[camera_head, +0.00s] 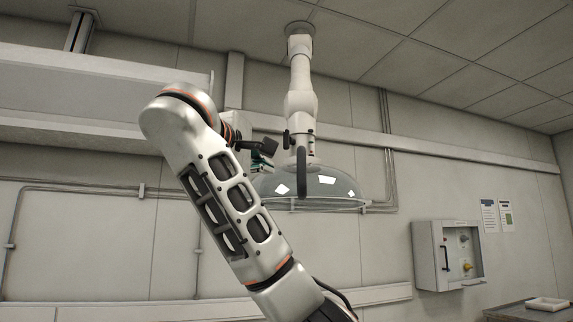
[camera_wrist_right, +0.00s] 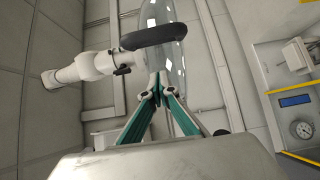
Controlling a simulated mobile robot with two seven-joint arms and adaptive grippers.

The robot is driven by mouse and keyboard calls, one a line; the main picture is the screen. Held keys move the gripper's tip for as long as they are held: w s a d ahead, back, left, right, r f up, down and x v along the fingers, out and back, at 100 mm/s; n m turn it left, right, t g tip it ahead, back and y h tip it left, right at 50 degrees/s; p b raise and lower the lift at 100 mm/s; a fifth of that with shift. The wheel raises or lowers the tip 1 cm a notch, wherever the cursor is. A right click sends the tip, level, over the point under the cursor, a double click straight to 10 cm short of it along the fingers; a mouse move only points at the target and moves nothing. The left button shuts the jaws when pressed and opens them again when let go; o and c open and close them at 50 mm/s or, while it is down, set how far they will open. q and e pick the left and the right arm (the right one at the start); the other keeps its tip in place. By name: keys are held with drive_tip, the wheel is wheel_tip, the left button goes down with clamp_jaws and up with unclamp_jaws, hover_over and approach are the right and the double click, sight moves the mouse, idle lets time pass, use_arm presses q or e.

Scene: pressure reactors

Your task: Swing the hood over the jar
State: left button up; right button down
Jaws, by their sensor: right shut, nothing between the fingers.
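The hood (camera_head: 325,188) is a clear dome hanging below a jointed white arm (camera_head: 301,105) from the ceiling. A dark, rounded handle (camera_head: 301,172) stands at its front. My right gripper (camera_head: 264,162) is beside the hood's left side, partly hidden by my own arm. In the right wrist view its green-sided fingers (camera_wrist_right: 158,84) are together and empty. The handle (camera_wrist_right: 155,38) shows past the fingertips there, apart from them in the picture, with the clear hood (camera_wrist_right: 178,70) behind it. I see no jar in either view. My left gripper is not in view.
A grey wall box (camera_head: 447,255) is at the right, above a side table with a white tray (camera_head: 548,303). Pipes run along the wall behind the hood. In the right wrist view a panel with a round gauge (camera_wrist_right: 303,129) is at the right edge.

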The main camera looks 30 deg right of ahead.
sight(302, 169)
drive_tip(key=d, duration=0.1)
drive_tip(key=s+d, duration=0.1)
drive_tip(key=d, duration=0.2)
drive_tip(key=shift+s+d, duration=0.2)
drive_tip(key=shift+s, duration=0.1)
